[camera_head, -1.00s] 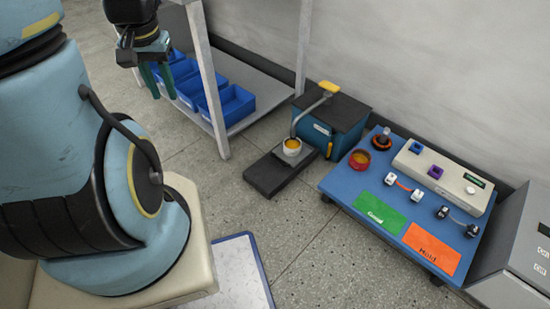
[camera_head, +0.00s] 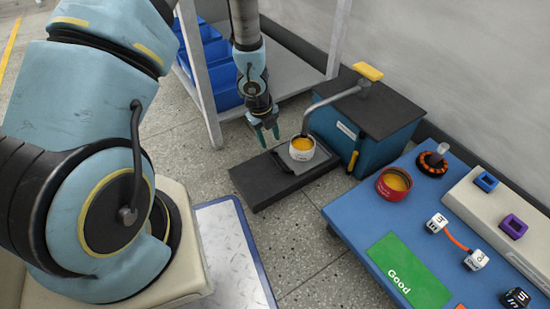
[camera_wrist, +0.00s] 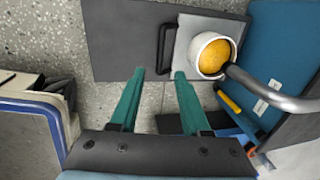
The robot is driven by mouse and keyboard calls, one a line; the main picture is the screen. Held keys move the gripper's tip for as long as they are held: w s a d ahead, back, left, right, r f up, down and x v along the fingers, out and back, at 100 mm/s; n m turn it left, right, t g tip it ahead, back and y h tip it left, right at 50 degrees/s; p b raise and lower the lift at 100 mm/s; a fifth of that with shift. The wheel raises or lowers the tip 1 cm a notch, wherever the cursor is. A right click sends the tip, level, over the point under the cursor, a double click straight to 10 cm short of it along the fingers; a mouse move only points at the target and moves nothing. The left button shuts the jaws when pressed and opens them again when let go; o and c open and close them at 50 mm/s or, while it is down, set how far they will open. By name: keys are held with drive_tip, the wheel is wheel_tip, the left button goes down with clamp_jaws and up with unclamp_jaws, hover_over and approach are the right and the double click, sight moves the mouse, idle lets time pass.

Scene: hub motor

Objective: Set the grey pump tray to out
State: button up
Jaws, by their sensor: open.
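The grey pump tray (camera_wrist: 183,38) is a small light grey plate on a long dark slab (camera_wrist: 118,45). A black bar handle (camera_wrist: 163,48) stands along its edge on the side away from the blue pump box (camera_head: 365,118). A white cup (camera_head: 302,154) with yellow-orange contents sits on the tray under the pump's bent spout (camera_head: 331,101). My gripper (camera_head: 265,134) is open and empty, pointing down near the slab. In the wrist view its green fingertips (camera_wrist: 159,73) are apart, just short of the handle's near end and not around it.
A blue bench (camera_head: 350,207) at right carries a red cup (camera_head: 394,184), a green "Good" mat (camera_head: 408,274) and small parts. A shelf with blue bins (camera_head: 228,98) stands behind my arm. A yellow lever (camera_head: 353,160) is on the pump box's front.

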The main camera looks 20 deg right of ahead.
sight(276, 161)
drive_tip(key=f+b, duration=0.2)
drive_tip(key=f, duration=0.1)
drive_tip(key=d+f+b, duration=0.1)
drive_tip(key=f+b, duration=0.1)
drive_tip(key=f, duration=0.2)
drive_tip(key=d+f+b, duration=0.1)
drive_tip(key=f+b, duration=0.1)
drive_tip(key=f, duration=0.2)
drive_tip(key=shift+w, duration=0.15)
drive_tip(key=shift+r, duration=0.1)
clamp_jaws()
idle(1.0)
